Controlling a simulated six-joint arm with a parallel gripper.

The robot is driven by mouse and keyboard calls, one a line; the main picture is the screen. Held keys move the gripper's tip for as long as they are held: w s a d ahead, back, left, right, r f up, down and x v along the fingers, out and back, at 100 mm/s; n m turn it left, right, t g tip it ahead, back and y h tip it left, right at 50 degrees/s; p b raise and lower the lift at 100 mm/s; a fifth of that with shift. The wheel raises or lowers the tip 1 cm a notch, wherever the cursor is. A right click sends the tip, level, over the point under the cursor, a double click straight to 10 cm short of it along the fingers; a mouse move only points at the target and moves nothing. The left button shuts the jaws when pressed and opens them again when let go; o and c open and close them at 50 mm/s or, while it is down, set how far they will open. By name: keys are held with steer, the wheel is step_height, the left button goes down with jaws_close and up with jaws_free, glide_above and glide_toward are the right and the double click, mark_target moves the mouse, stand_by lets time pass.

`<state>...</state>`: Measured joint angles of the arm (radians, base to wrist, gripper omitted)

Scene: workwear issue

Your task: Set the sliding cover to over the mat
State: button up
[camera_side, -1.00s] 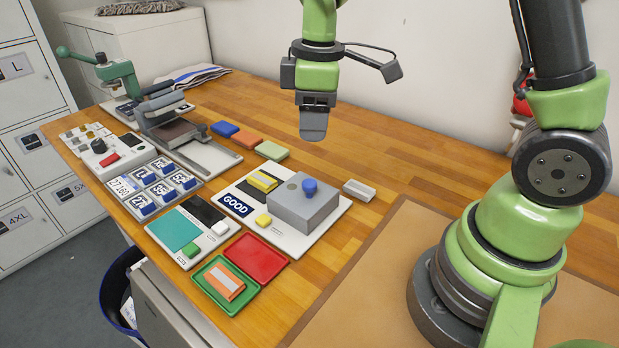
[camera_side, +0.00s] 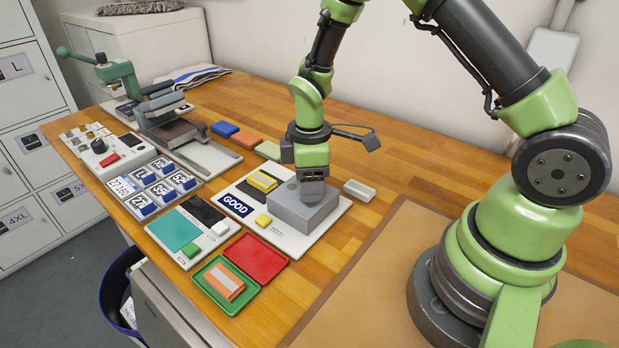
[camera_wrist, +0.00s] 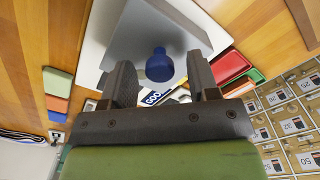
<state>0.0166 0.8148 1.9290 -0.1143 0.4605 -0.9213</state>
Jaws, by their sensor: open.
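The sliding cover (camera_side: 300,213) is a grey box on a white board (camera_side: 274,243), at the board's right end. Its blue knob (camera_wrist: 159,66) shows in the wrist view but is hidden behind my gripper in the side view. My gripper (camera_side: 312,190) is open and low over the cover, pointing down. In the wrist view, its two fingers (camera_wrist: 160,80) stand on either side of the knob with gaps visible. The board's left part carries a dark blue GOOD label (camera_side: 236,205) and a yellow block (camera_side: 262,181) on a dark area. I cannot tell which surface is the mat.
A panel with a teal pad (camera_side: 174,229) lies left of the board. A red tray (camera_side: 256,257) and a green tray (camera_side: 212,288) holding an orange-and-white item lie in front. A small pale block (camera_side: 359,190) is right of the board. A press (camera_side: 165,120) stands behind left.

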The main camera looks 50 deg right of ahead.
jaws_close()
steer(key=shift+w, duration=6)
jaws_free()
step_height(320, 180, up, 10)
